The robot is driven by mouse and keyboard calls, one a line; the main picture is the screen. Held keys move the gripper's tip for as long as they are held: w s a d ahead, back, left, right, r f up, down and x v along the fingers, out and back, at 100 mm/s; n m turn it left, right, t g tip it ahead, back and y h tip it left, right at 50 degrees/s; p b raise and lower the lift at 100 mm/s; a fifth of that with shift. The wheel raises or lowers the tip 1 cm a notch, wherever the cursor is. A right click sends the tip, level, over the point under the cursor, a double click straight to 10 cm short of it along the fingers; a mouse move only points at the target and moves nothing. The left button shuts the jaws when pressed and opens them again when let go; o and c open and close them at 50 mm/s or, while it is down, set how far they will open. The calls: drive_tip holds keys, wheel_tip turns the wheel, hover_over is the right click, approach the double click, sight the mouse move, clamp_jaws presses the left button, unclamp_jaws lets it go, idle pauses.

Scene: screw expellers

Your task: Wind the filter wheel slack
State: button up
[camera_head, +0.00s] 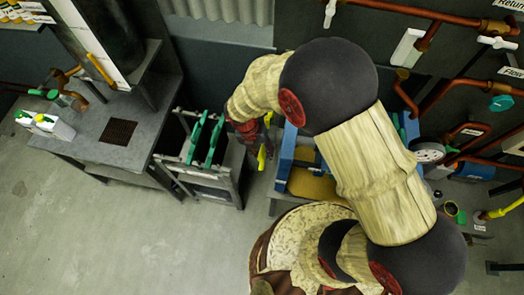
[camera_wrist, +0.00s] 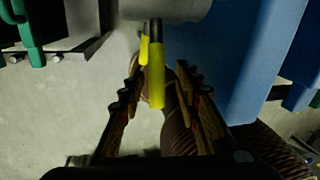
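Two yellow handle bars show on the left side of the blue machine (camera_wrist: 235,60). In the wrist view the longer yellow bar (camera_wrist: 156,80), with a dark end, lies between my fingers, and a shorter yellow bar (camera_wrist: 144,48) is just to its left. In the head view a yellow handle (camera_head: 262,157) shows just below my gripper (camera_head: 248,130). My gripper (camera_wrist: 160,105) is open, with a finger on each side of the longer bar and visible gaps. The wheel's hub is mostly hidden, and I cannot tell whether anything touches.
A metal frame with green handles (camera_head: 213,140) stands close on the left. A grey bench (camera_head: 100,140) is farther left. Copper pipes and a gauge (camera_head: 430,153) are at the right. The grey floor (camera_head: 130,240) is clear at the lower left.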

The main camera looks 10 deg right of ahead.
drive_tip(key=shift+r, duration=0.1)
drive_tip(key=v, duration=1.1)
drive_tip(key=shift+r, duration=0.4)
drive_tip(key=shift+a, duration=0.1)
drive_tip(key=shift+c, duration=0.6)
